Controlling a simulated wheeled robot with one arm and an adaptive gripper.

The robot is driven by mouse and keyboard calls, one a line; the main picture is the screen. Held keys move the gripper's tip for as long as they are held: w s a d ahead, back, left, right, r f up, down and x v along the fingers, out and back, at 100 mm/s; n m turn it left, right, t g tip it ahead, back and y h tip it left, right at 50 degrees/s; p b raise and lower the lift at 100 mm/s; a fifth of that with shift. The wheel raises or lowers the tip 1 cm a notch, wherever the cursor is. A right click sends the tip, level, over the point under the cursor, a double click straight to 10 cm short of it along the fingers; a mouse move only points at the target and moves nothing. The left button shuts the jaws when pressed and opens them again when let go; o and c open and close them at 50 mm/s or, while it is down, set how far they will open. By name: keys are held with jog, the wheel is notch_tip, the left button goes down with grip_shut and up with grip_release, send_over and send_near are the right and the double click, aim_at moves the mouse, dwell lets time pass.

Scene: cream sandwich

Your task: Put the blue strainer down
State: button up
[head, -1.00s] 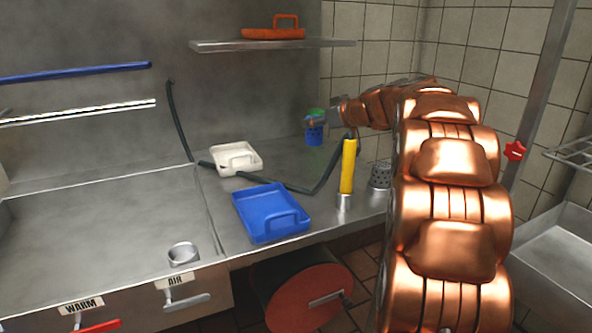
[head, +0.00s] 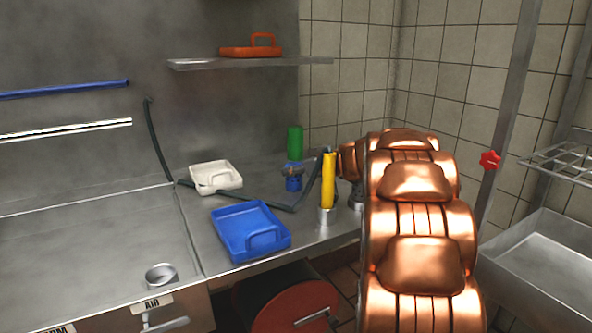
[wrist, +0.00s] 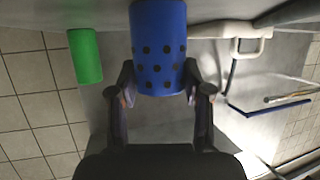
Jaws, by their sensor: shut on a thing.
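The blue strainer (head: 293,184) is a cup-shaped cylinder with dark holes in its side. It shows large at the top centre of the wrist view (wrist: 158,40). My gripper (wrist: 160,92) has a finger on each side of the strainer and is shut on it. In the head view the strainer is over the back right part of the steel counter (head: 235,197), in front of a green cylinder (head: 295,143). I cannot tell whether its base touches the counter. My arm hides part of the counter's right end.
A yellow-handled tool (head: 328,182) stands in a metal holder just right of the strainer. A dark hose (head: 275,206) lies across the counter. A white tray (head: 216,178) and a blue tray (head: 250,231) lie to the left.

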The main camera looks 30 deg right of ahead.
jog(key=shift+f+b, duration=0.2)
jog(key=shift+b, duration=0.1)
jog(key=o, duration=1.2)
jog(key=shift+c, duration=0.2)
jog(key=shift+r, duration=0.15)
jog(key=shift+s+r+p, duration=0.1)
jog(key=shift+r+p, duration=0.1)
jog(key=shift+p, duration=0.25)
jog(key=v, duration=1.1)
jog(key=shift+s, duration=0.4)
jog(key=shift+r, duration=0.1)
